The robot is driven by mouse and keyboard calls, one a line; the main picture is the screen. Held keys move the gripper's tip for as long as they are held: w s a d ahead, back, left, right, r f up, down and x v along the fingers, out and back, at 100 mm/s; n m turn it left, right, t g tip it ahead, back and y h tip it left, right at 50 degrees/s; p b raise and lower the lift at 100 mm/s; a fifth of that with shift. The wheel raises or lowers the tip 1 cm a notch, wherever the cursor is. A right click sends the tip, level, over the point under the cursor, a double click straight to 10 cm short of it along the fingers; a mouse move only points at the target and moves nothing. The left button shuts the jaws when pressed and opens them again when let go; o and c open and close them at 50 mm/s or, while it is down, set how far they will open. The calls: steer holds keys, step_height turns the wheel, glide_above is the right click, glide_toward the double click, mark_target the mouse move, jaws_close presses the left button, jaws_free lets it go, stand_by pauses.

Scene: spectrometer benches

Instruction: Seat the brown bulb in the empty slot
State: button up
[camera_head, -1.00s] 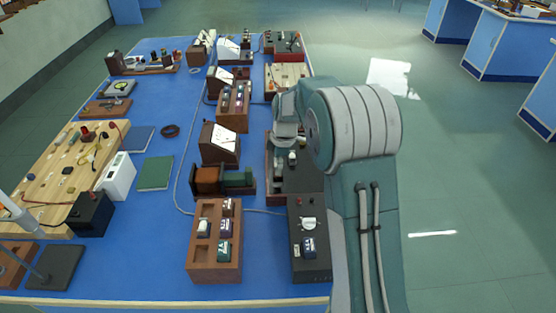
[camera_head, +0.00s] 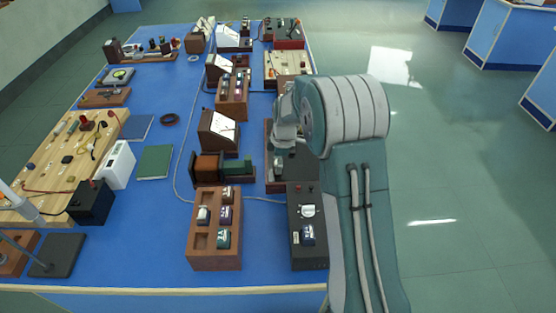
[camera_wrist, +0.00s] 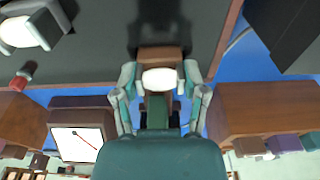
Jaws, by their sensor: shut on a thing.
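My gripper (camera_wrist: 160,80) is shut on the brown bulb (camera_wrist: 160,54), a brown block with a white rounded face between the fingertips in the wrist view. It is held over a dark grey panel (camera_wrist: 100,30), where a shadow falls; I cannot tell the height. I cannot tell which slot is the empty one.
White-faced meters (camera_head: 219,130) and a brown-and-green device (camera_head: 222,167) stand left of my arm. A second rack (camera_head: 232,98) is farther back. A cable runs along the middle.

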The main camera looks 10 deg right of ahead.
steer(key=shift+f, duration=0.1)
steer(key=o, duration=1.2)
steer(key=shift+s+d+r, duration=0.1)
steer(key=shift+d+r, duration=0.15)
steer(key=shift+r, duration=1.7)
steer(key=shift+w+d+r, duration=0.1)
steer(key=shift+d+r, duration=0.1)
steer(key=shift+r, duration=1.8)
steer(key=shift+s+d+r, duration=0.1)
steer(key=shift+d+r, duration=0.15)
steer(key=shift+r, duration=1.7)
